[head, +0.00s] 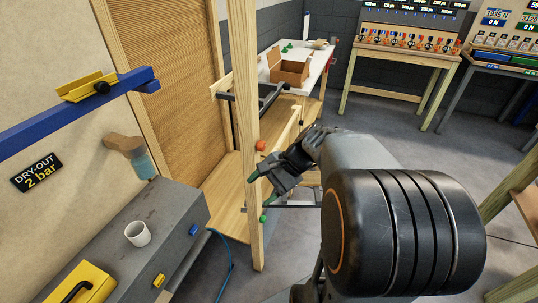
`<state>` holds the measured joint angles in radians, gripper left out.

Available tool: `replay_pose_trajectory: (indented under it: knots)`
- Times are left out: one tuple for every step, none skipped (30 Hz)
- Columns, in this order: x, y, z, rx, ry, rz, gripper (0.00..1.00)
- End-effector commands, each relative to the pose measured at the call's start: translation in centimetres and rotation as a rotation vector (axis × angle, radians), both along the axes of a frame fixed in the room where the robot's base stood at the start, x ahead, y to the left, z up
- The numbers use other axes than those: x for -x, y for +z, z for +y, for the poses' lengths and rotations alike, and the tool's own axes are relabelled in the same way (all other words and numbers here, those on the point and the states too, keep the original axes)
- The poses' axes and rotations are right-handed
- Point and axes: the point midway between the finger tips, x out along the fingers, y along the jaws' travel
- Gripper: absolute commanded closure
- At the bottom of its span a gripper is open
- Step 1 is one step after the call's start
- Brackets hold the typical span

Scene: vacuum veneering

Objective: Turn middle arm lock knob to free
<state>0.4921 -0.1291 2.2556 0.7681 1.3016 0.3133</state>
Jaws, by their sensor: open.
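A round orange knob (260,146) sits at the edge of a pale wooden post (245,110), with a small green knob (263,218) lower down. A black knob (102,88) is on a yellow block (84,86) on the blue bar at the upper left. I cannot tell which of these is the middle arm lock knob, and no free or locked marking is readable. My gripper (258,186) is open beside the post, between the heights of the orange and green knobs. It appears empty. The post and my arm hide part of what lies behind.
A grey cabinet (172,215) carries a white mug (137,233) and a yellow case (80,285) at the lower left. A cardboard box (289,70) stands on a bench behind. Tables with displays line the back. Grey floor (420,150) is clear at the right centre.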

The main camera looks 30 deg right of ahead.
Motion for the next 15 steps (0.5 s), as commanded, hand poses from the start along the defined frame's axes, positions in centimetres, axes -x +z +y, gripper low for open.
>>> replay_pose_trajectory:
  knots:
    - [-1.5, -1.5, -2.1, -0.146, -0.144, 0.04, 0.37]
    - [-2.3, -1.6, -3.2, -0.233, -0.217, 0.054, 0.37]
    - [-3.2, -1.6, -4.9, -0.343, -0.309, 0.067, 0.37]
    - [-3.9, -1.6, -6.2, -0.421, -0.369, 0.071, 0.37]
    - [-4.4, -1.6, -7.6, -0.494, -0.425, 0.071, 0.37]
    - [-4.9, -1.6, -9.4, -0.585, -0.491, 0.069, 0.37]
    - [-5.2, -1.5, -10.7, -0.646, -0.533, 0.063, 0.37]
    - [-5.4, -1.5, -11.9, -0.702, -0.57, 0.058, 0.37]
    - [-5.6, -1.4, -13.4, -0.767, -0.611, 0.048, 0.37]
    - [-5.7, -1.4, -14.3, -0.809, -0.637, 0.04, 0.37]
    - [-5.8, -1.4, -15.2, -0.846, -0.658, 0.034, 0.37]
    - [-5.9, -1.3, -16.1, -0.885, -0.68, 0.023, 0.37]
    - [-6.0, -1.2, -16.6, -0.909, -0.692, 0.017, 0.37]
    - [-6.1, -1.2, -16.9, -0.928, -0.702, 0.014, 0.37]
    - [-6.3, -1.2, -17.1, -0.947, -0.711, 0.009, 0.37]
